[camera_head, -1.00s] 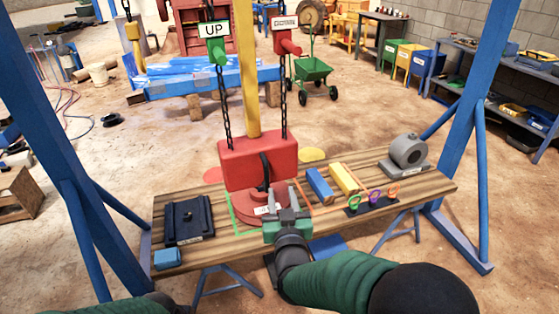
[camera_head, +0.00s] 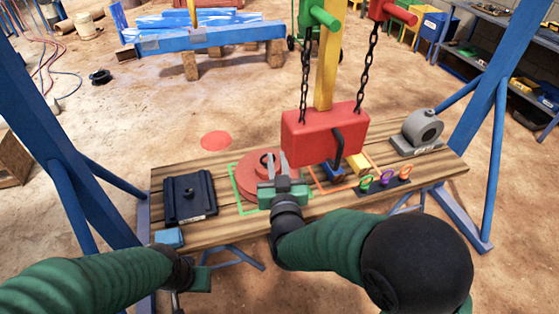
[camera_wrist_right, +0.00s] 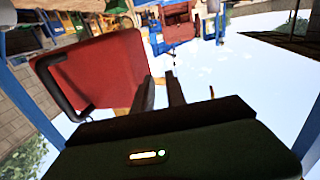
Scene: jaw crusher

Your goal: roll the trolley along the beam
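The overhead beam and the trolley on it are out of view. A red hoist block (camera_head: 305,138) with a black hook-like handle hangs on a yellow bar (camera_head: 326,65), over the right-middle of the bench. Two chains beside it carry a green handle (camera_head: 322,17) and a red handle (camera_head: 392,12). My right gripper (camera_head: 277,163) is left of the block, above the red discs, its fingers apart with nothing visible between them. In the wrist view the red block (camera_wrist_right: 95,72) stands left of the fingers; contact is unclear. My left gripper (camera_head: 188,278) is low at the bench's front left, fingers unclear.
The wooden bench (camera_head: 228,232) carries a black plate (camera_head: 189,197), red discs (camera_head: 252,180), coloured rings (camera_head: 384,179) and a grey bearing housing (camera_head: 420,130). Blue frame legs (camera_head: 75,150) stand at both sides. A red floor disc (camera_head: 216,140) lies behind the bench.

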